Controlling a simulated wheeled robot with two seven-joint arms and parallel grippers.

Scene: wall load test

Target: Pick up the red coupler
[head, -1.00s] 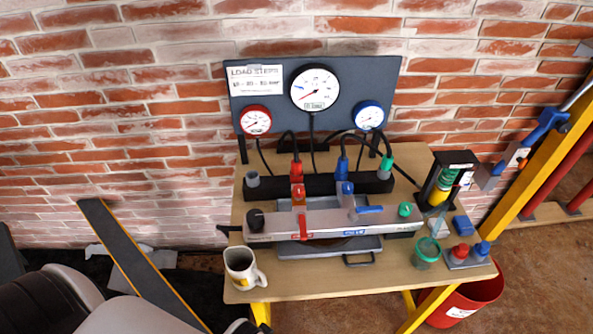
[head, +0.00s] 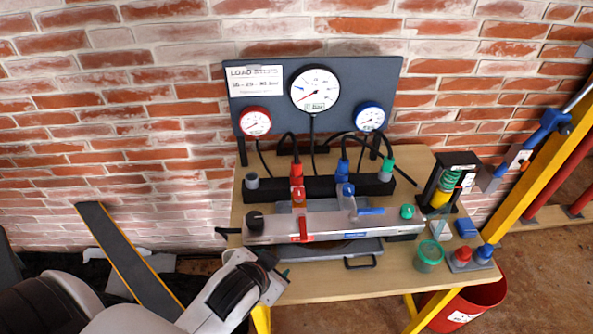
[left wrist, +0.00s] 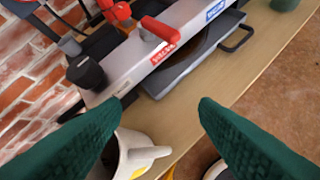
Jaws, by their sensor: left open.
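A red coupler (head: 297,171) with a black hose stands upright on the black block at the back of the bench. A red-topped piece (head: 463,254) sits in a small holder at the right beside a blue one. My left gripper (head: 281,275) is over the bench's front left corner, well short of the red coupler. In the left wrist view its green fingers (left wrist: 162,108) are spread apart with nothing gripped. The mug (left wrist: 136,158) shows low between them; my arm hides it in the head view. My right gripper is not in view.
A silver manifold (head: 335,222) with red (head: 303,229) and blue levers lies in front of the black block (head: 325,186). Blue and green couplers stand right of the red one. The gauge panel (head: 270,88) rises behind. A green cup (head: 428,258) stands right; the front bench surface (head: 335,284) is clear.

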